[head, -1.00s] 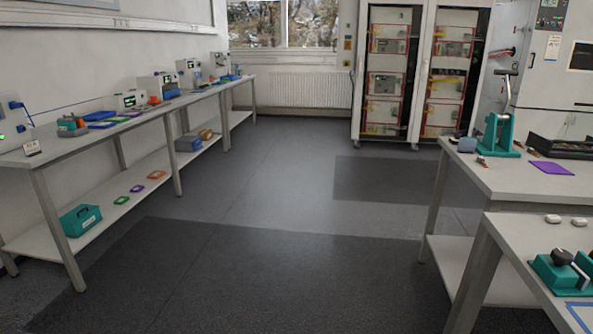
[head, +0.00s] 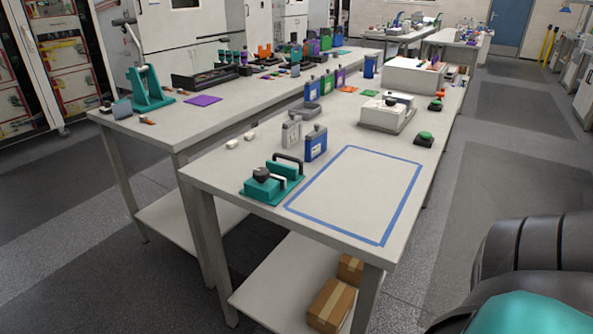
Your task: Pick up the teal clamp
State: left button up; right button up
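A teal clamp (head: 272,181) sits on the near corner of the closest table (head: 232,176). It has a flat teal base, teal blocks, a round black knob and a black bar handle. It rests upright to the left of a blue taped rectangle (head: 384,240) on the tabletop. Neither of my grippers is in view.
Blue bottle (head: 316,145) and grey bottle (head: 291,133) stand just behind the clamp. Small white pieces lie to its left. A teal lever press (head: 150,90) stands on the adjoining table. The taped area is bare. Cardboard boxes (head: 331,304) sit on the lower shelf. Floor is open at right.

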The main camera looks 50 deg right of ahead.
aim_at(273, 176)
jog(key=i+j+z, duration=0.15)
jog(key=z, duration=0.2)
jog(key=i+j+z, duration=0.2)
jog(key=z, duration=0.15)
jog(key=i+j+z, duration=0.3)
jog(key=k+l, duration=0.05)
jog(key=k, duration=0.05)
